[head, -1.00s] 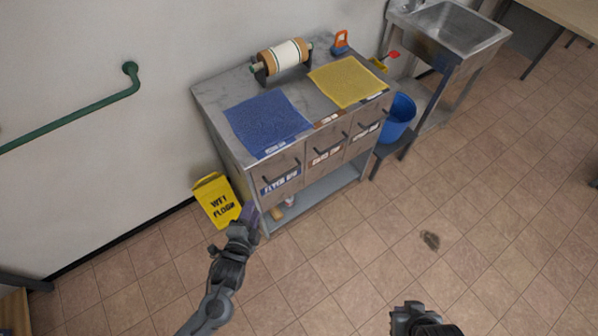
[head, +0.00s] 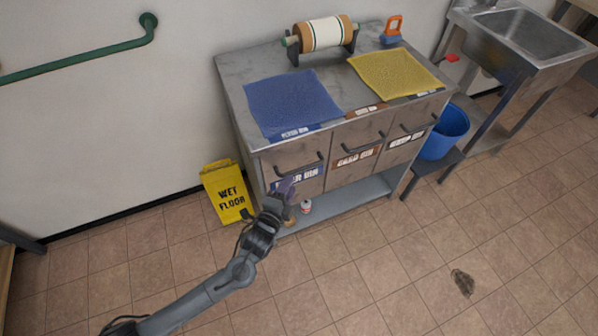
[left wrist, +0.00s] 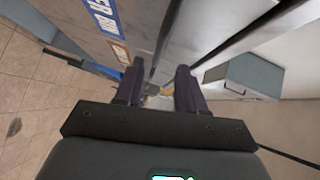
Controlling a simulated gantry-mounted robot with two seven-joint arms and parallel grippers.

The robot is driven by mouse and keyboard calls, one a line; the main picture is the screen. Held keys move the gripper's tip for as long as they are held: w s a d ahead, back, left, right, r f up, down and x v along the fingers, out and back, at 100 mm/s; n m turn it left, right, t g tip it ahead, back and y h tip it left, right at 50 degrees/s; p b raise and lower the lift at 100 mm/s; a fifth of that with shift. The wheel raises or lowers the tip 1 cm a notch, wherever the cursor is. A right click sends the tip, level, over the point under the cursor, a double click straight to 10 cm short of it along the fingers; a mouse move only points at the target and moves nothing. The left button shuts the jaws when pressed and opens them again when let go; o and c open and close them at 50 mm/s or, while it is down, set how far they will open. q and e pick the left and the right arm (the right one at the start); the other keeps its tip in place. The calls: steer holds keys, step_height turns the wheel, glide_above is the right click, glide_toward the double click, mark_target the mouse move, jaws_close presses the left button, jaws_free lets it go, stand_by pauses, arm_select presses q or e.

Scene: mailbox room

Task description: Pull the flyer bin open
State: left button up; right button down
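The flyer bin (head: 283,160) is the left drawer front of the grey cabinet, with a dark bar handle (head: 300,166) and a blue label. It looks closed, flush with its neighbours. My left gripper (head: 287,187) is in front of the drawer, near the label and just below the handle, partly covering the label. In the left wrist view its two purple fingers (left wrist: 158,83) are apart with nothing clearly held. The flyer label (left wrist: 105,15) shows at upper left there. A dark bar runs near the fingers; I cannot tell whether it touches them. My right gripper is out of view.
A yellow wet floor sign (head: 228,192) stands left of the cabinet. Two other drawers, a blue bucket (head: 446,133) and a sink (head: 528,35) lie to the right. A white can (head: 306,207) sits on the low shelf (head: 350,198).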

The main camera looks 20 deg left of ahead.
mark_target(298, 169)
arm_select(q)
steer(key=w+b, duration=0.1)
steer(key=w, duration=0.4)
steer(key=w+f+b, duration=0.1)
steer(key=w, duration=0.2)
steer(key=shift+w+f+b, duration=0.1)
steer(key=shift+b, duration=0.2)
steer(key=shift+c, duration=0.4)
jaws_close()
